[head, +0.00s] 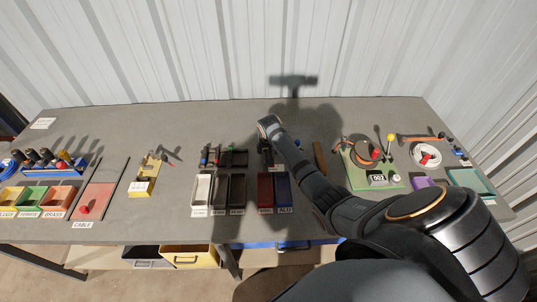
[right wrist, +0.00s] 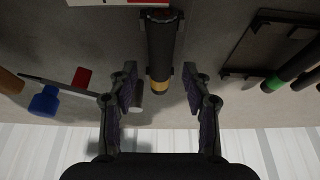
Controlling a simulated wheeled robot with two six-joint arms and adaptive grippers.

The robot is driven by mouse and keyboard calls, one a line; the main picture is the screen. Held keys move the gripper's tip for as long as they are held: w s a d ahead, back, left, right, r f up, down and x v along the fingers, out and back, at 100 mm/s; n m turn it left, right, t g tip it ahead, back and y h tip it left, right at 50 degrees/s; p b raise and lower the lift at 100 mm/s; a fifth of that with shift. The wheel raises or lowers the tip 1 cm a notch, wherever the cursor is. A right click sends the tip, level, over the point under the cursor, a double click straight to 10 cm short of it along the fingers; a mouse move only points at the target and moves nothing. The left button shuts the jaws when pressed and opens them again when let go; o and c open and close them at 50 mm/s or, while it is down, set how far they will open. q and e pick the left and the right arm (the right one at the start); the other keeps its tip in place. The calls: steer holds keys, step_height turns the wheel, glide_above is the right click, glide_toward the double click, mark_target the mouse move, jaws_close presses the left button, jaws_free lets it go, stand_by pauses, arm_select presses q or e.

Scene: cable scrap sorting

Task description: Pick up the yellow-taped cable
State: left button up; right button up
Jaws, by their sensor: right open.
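The yellow-taped cable (right wrist: 160,48) is a thick dark piece in the right wrist view, with a yellow band near its lower end. It appears to lie in a small dark holder. My right gripper (right wrist: 160,88) is open, with one finger on each side of the cable's banded end. Gaps show on both sides, and nothing is gripped. In the head view my right gripper (head: 267,152) is small and dark over the back middle of the table, where the arm partly hides the cable's spot. My left gripper is not in view.
A green-banded cable (right wrist: 285,75) lies on a dark rack at right in the wrist view. A blue-ended tool (right wrist: 45,101) lies at left. White (head: 202,190), dark and red bins (head: 265,190) stand along the front. A green fixture (head: 372,178) stands right of my arm.

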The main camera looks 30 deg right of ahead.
steer(key=shift+f, duration=0.1)
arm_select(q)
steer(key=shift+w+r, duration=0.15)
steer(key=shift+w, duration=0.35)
arm_select(e)
steer(key=shift+f, duration=0.15)
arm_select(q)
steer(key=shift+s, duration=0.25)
arm_select(e)
jaws_close()
